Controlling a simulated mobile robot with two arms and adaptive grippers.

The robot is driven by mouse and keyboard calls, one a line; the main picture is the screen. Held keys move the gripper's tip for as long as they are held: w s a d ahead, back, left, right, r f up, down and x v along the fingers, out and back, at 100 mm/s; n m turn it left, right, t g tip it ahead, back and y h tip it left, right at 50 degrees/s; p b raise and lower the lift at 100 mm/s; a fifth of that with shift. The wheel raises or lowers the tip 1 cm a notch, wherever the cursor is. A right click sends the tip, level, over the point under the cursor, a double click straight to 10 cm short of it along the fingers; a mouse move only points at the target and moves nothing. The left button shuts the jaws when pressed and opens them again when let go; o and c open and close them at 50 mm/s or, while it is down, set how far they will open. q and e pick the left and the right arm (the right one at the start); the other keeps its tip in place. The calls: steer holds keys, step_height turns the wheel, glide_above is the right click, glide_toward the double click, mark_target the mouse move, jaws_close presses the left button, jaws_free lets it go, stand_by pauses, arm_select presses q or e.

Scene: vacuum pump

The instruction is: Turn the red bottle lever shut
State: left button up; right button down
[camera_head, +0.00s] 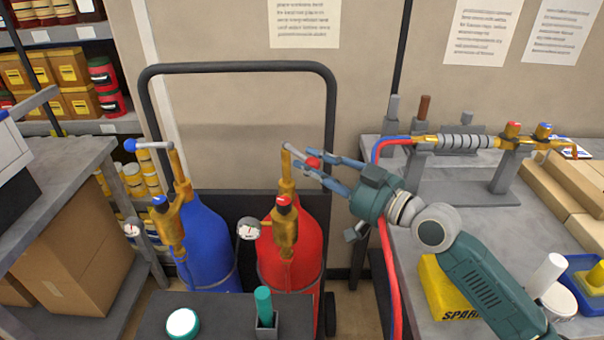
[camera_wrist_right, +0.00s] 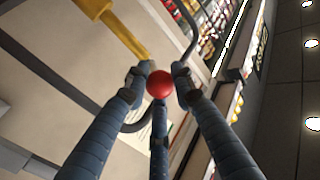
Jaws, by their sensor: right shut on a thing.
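The red bottle (camera_head: 308,240) stands upright in a dark cart, with a brass valve (camera_head: 286,215) and a round gauge (camera_head: 249,228) on it. Its lever (camera_head: 296,152) is a grey bar at the top of the brass stem, pointing right and slightly toward me. It ends in a red knob (camera_head: 313,163). My right gripper (camera_head: 318,166) reaches in from the right and is shut on this knob. In the right wrist view the red knob (camera_wrist_right: 160,84) sits between my blue-grey fingers. My left gripper is not in view.
The blue bottle (camera_head: 208,245) stands to the left, its blue-knobbed lever (camera_head: 150,145) pointing left. The cart's black handle frame (camera_head: 240,67) rises behind. A red hose (camera_head: 386,250) hangs beside my right arm. Right is a grey bench with a pump assembly (camera_head: 465,143) and a yellow box (camera_head: 440,288).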

steer(key=shift+d+f, duration=0.15)
steer(key=shift+f, duration=0.2)
steer(key=c, duration=1.5)
jaws_free()
steer(key=shift+o, duration=0.2)
steer(key=shift+r, duration=0.2)
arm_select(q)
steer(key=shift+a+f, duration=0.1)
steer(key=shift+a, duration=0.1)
arm_select(e)
steer(key=v, duration=1.2)
